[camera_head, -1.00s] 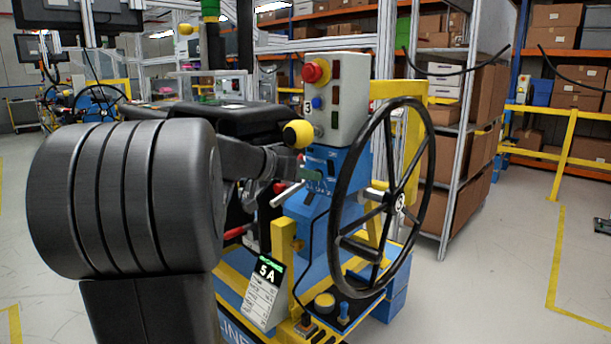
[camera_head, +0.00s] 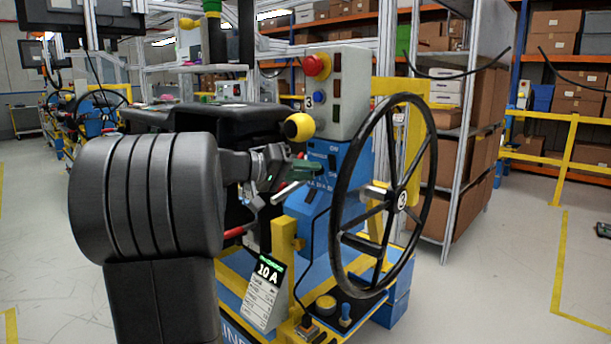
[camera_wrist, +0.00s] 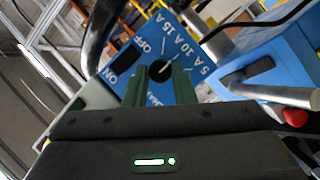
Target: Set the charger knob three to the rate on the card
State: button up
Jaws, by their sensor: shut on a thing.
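The blue charger panel (camera_head: 350,160) stands under a grey control box marked 3. In the wrist view the panel (camera_wrist: 205,85) is printed with OFF, ON, 5 A, 10 A and 15 A. The dark round knob (camera_wrist: 160,71) sits between my two green fingers, with a light pointer line on its face; I cannot tell exactly which mark it meets. My gripper (camera_wrist: 161,76) is shut on the knob; in the head view my gripper (camera_head: 304,168) is at the panel and hides the knob. The white card (camera_head: 264,292) at lower centre reads 10 A.
A black handwheel (camera_head: 423,190) stands close right of the panel. A yellow ball (camera_head: 299,127) is just above my gripper, and a silver lever (camera_head: 286,193) just below it. The grey box (camera_head: 347,95) carries a red button (camera_head: 317,65). Open floor lies to the right.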

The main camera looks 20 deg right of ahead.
jog(key=n+h, duration=0.1)
jog(key=n, duration=0.1)
jog(key=n+h+b, duration=0.1)
jog(key=n, duration=0.2)
jog(key=n+h, duration=0.1)
jog(key=n, duration=0.2)
jog(key=shift+f+h, duration=0.3)
jog(key=shift+h, duration=0.1)
jog(key=shift+n, duration=0.4)
jog(key=o, duration=1)
jog(key=shift+a, duration=0.1)
jog(key=a, duration=0.4)
jog(key=a+f, duration=0.1)
jog(key=a, duration=0.4)
jog(key=a+f, duration=0.1)
jog(key=a, duration=0.3)
jog(key=shift+a, duration=0.3)
jog(key=shift+d, duration=0.1)
